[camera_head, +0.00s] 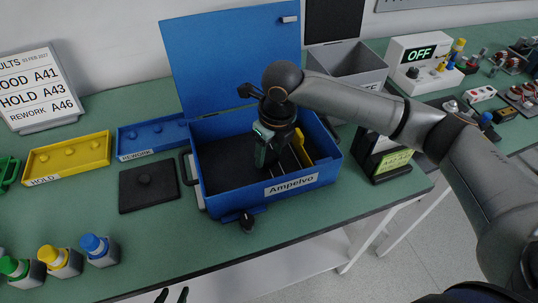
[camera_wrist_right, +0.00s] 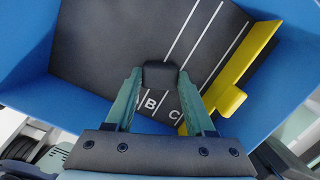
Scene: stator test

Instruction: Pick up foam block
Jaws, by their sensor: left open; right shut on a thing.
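The foam block (camera_wrist_right: 160,75) is small and dark, and in the right wrist view it sits between the fingertips of my right gripper (camera_wrist_right: 160,80). My right gripper is shut on it, over the dark slotted floor of the open blue case (camera_head: 325,172). In the head view, my right gripper (camera_head: 266,155) reaches down into the case, and its arm hides the block. I cannot tell whether the block touches the floor.
The case's blue lid (camera_head: 225,60) stands upright behind. A yellow divider (camera_wrist_right: 245,65) runs along one side inside. A black slab with a knob (camera_head: 148,190) lies left of the case. A grey bin (camera_head: 350,65) and dark stand with a green label (camera_head: 390,160) are close right.

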